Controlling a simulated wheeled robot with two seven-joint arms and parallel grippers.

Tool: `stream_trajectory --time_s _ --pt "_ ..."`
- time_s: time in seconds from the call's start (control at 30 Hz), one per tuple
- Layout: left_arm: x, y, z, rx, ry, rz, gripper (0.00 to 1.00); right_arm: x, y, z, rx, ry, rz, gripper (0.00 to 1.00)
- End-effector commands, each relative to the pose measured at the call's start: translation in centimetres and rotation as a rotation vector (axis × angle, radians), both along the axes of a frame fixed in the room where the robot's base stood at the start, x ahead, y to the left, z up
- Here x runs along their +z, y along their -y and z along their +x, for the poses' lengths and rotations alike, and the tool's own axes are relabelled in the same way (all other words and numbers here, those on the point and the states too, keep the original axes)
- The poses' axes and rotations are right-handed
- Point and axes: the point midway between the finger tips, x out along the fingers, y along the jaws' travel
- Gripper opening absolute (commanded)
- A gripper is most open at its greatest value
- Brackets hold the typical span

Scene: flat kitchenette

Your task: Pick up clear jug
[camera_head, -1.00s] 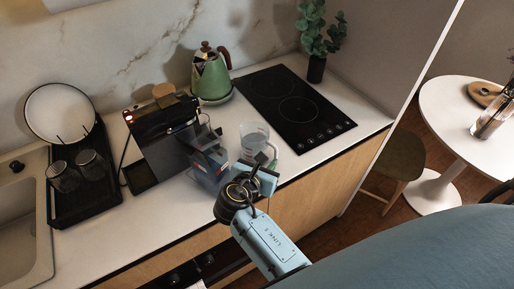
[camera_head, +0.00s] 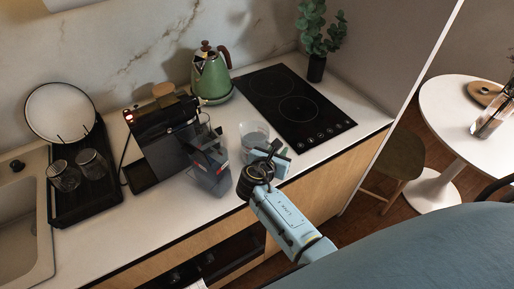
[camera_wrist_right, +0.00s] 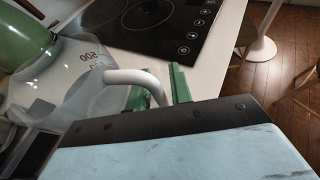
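The clear jug (camera_head: 254,133) stands upright on the counter, in front of the hob and right of the coffee machine. In the right wrist view the jug (camera_wrist_right: 82,88) shows red measuring marks and a pale, curved handle (camera_wrist_right: 138,78). My right gripper (camera_wrist_right: 157,82) is open, with its green fingers at the handle. The end of the handle appears to lie between them; contact cannot be told. In the head view my right gripper (camera_head: 267,152) is at the jug's near right side and hides part of it. My left gripper is not in view.
A coffee machine (camera_head: 160,135) with a dark, see-through part stands left of the jug. A green kettle (camera_head: 210,75) is behind, and the black hob (camera_head: 290,105) is behind to the right. A dark rack (camera_head: 85,195) holds glasses. The counter's front edge is close.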

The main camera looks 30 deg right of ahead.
Motion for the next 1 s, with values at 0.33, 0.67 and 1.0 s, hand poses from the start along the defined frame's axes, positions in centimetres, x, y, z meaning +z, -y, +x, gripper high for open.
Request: stream_trajectory --time_s 0.33,0.67,1.0 --pt "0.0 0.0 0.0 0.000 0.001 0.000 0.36 0.0 0.0 0.0 0.000 -0.001 0.001 0.00" --pt "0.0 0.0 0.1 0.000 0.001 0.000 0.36 0.2 -0.1 0.1 0.000 0.004 0.000 0.00" --pt "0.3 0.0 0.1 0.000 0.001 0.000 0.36 1.3 -0.1 0.1 0.000 0.005 0.002 0.00"
